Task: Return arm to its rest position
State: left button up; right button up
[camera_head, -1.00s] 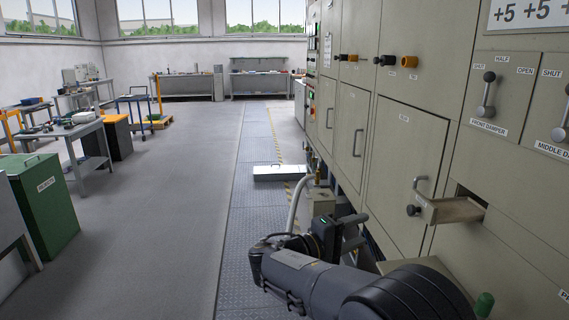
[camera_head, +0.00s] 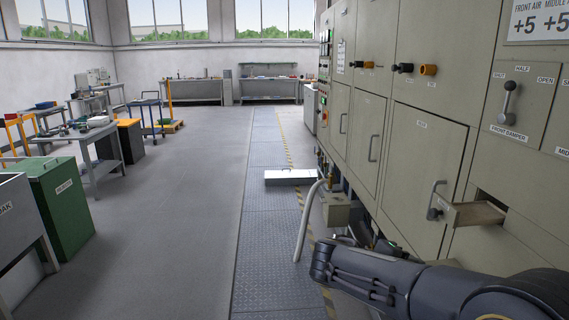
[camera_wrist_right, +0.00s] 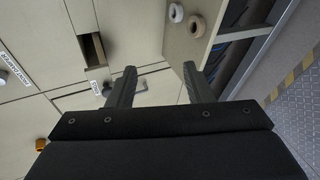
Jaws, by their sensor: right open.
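My right arm (camera_head: 400,277) reaches in from the lower right of the head view, low in front of the furnace (camera_head: 400,130). Its gripper is hidden there. In the right wrist view my right gripper (camera_wrist_right: 158,85) shows two dark fingers spread apart with nothing between them. Beyond the fingers are the furnace panels and a bent handle. In the head view an open drawer (camera_head: 472,214) sticks out of the furnace above the arm, next to a door handle (camera_head: 435,199). My left gripper is not in view.
A grey hose (camera_head: 306,222) rises beside the furnace. A green bin (camera_head: 62,206) and workbenches stand at the left. The middle floor is clear.

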jog(key=s+d+f+m+g+y+p, duration=0.1)
jog(key=s+d+f+y, duration=0.15)
jog(key=s+y, duration=0.4)
jog(key=s+d+f+m+g+y+p, duration=0.1)
jog(key=s+f+m+g+y, duration=0.15)
jog(key=s, duration=0.75)
jog(key=s+a+r+m+t+y+p, duration=0.1)
jog(key=s+a+t+y, duration=0.4)
jog(key=s, duration=0.6)
jog(key=a+m+y, duration=0.1)
jog(key=a+y, duration=0.1)
jog(key=a, duration=0.1)
jog(key=shift+a+m+p, duration=0.25)
jog(key=shift+m+p, duration=0.1)
jog(key=shift+r, duration=0.1)
